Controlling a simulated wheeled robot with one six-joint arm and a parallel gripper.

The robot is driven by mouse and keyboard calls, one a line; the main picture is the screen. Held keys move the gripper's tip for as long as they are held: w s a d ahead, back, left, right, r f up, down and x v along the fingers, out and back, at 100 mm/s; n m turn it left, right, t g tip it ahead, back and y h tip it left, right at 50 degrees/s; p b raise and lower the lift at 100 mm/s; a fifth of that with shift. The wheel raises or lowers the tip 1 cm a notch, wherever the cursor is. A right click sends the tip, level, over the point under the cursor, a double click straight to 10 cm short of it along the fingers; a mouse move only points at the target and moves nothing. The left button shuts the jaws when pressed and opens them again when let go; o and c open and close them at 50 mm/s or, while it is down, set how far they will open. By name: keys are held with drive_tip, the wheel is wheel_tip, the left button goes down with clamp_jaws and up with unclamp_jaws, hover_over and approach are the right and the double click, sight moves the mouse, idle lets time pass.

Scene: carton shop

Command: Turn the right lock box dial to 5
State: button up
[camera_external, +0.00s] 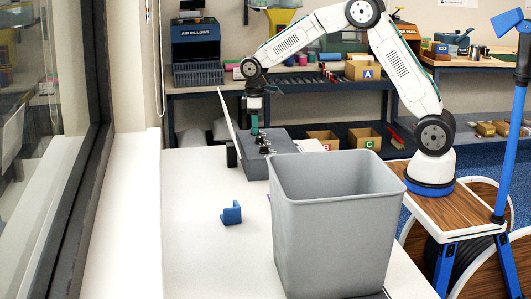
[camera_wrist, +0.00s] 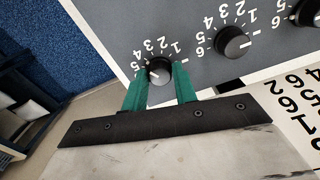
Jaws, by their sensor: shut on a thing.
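The grey lock box panel (camera_wrist: 205,22) carries a row of black dials with white numbers, which appear upside down in the wrist view. My gripper (camera_wrist: 160,88) has its green fingers closed on either side of the leftmost dial (camera_wrist: 157,69) in that view. A middle dial (camera_wrist: 232,42) and another dial (camera_wrist: 307,12) stand free to the right. In the external view, my gripper (camera_external: 254,131) reaches down at the left side of the lock box (camera_external: 291,146).
A large grey bin (camera_external: 340,225) stands in front of the lock box. A white number sheet (camera_wrist: 302,108) lies beside the panel. A shelf with lettered boxes stands behind.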

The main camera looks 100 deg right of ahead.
drive_tip(key=n, duration=0.5)
idle(0.6)
drive_tip(key=o, duration=1)
drive_tip(key=shift+r, duration=0.15)
wheel_tip(320, 180, up, 8)
drive_tip(key=shift+f, duration=0.2)
